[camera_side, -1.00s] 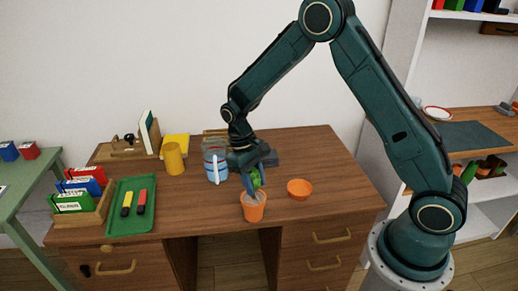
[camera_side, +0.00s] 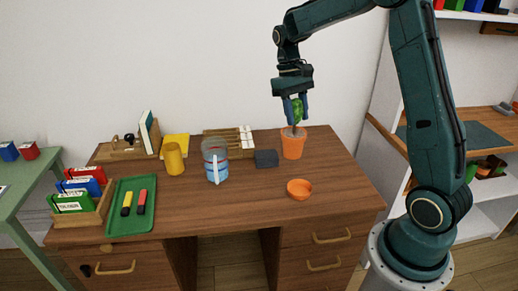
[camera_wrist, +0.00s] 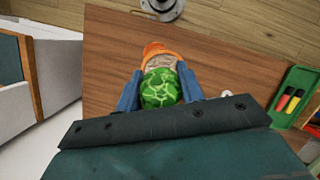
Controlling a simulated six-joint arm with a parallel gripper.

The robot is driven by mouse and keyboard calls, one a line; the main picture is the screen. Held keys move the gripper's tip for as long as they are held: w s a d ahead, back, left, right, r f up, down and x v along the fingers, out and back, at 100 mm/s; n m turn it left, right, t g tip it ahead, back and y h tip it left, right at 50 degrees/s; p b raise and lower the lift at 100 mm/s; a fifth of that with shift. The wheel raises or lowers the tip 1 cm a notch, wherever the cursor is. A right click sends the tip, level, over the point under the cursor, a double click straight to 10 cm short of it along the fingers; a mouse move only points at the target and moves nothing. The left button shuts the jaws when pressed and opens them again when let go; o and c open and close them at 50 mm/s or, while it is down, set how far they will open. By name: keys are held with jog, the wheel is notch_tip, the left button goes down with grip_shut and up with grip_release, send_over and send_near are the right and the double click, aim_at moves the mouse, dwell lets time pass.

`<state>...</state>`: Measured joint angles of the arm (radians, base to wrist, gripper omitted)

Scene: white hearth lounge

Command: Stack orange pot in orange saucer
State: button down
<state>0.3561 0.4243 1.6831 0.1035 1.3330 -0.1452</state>
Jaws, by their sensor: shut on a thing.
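The orange pot (camera_side: 292,147) holds pale soil and a round green plant (camera_side: 298,111). My gripper (camera_side: 296,118) is shut on the plant, with a blue finger on each side of it. The pot hangs upright under my gripper and appears to be clear of the desk, behind the saucer in the side view. The orange saucer (camera_side: 299,190) lies empty on the desk near the front right. In the wrist view, the plant (camera_wrist: 160,88) sits between my fingers and hides much of the pot; an orange edge shows beyond it.
A glass with a blue lower part (camera_side: 215,162), a yellow cup (camera_side: 173,159) and a dark block (camera_side: 265,158) stand to the left. A green tray (camera_side: 118,226) with two markers is at far left. The desk around the saucer is clear.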

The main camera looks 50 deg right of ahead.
jog(key=s+d+r+m, duration=0.1)
jog(key=s+d+r, duration=0.2)
jog(key=r, duration=0.1)
notch_tip(320, 180, down, 16)
jog(key=shift+w+r, duration=0.2)
jog(key=shift+w, duration=0.1)
dwell(0.4)
jog(key=shift+f, duration=0.1)
jog(key=shift+f, duration=2.35)
jog(key=c, duration=0.9)
grip_release()
